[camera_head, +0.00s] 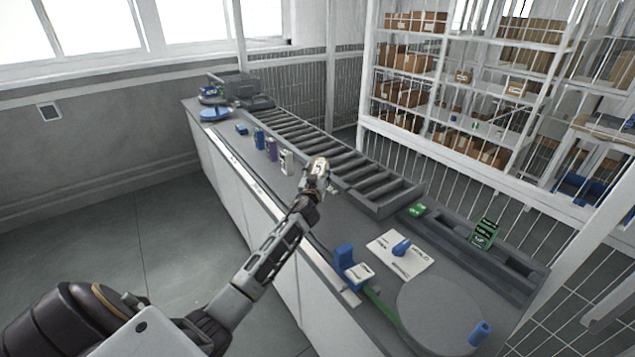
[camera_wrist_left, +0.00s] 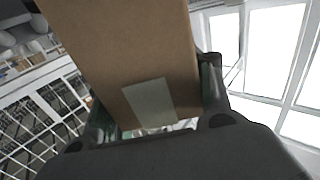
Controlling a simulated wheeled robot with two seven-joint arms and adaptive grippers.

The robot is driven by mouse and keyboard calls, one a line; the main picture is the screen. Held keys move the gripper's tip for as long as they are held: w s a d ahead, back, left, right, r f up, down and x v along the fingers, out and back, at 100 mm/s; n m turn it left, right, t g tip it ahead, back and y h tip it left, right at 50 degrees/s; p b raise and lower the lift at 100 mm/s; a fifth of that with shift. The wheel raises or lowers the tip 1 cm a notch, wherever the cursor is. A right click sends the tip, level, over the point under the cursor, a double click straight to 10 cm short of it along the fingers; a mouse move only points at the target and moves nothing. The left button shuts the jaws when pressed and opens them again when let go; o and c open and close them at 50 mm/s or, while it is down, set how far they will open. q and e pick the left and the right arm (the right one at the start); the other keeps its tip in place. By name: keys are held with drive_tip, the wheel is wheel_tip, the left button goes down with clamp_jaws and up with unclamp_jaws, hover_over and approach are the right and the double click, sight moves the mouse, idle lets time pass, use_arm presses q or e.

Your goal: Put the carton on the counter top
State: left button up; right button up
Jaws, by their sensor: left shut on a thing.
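A brown carton (camera_wrist_left: 130,45) with a pale label fills the upper middle of the left wrist view. It sits between the two fingers of my left gripper, which is shut on it. In the head view my left gripper (camera_head: 317,178) is over the counter, near the roller conveyor; the carton is small and mostly hidden there. The grey counter top (camera_head: 372,224) runs from the back left to the front right. I cannot tell the gap between carton and counter. My right gripper is out of view.
A roller conveyor (camera_head: 345,163) runs along the far side. Blue, purple and white items stand left of the gripper. A white sheet (camera_head: 415,262), a blue holder (camera_head: 345,258) and a round grey disc (camera_head: 440,315) lie at right. Shelves with boxes stand behind a fence.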

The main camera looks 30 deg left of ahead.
use_arm(q)
drive_tip(key=shift+f, duration=0.75)
drive_tip(key=shift+f+b, duration=0.35)
drive_tip(key=shift+f, duration=0.75)
drive_tip(key=o, duration=1)
drive_tip(key=shift+f, duration=0.15)
drive_tip(key=o, duration=0.4)
drive_tip(key=shift+o, duration=0.2)
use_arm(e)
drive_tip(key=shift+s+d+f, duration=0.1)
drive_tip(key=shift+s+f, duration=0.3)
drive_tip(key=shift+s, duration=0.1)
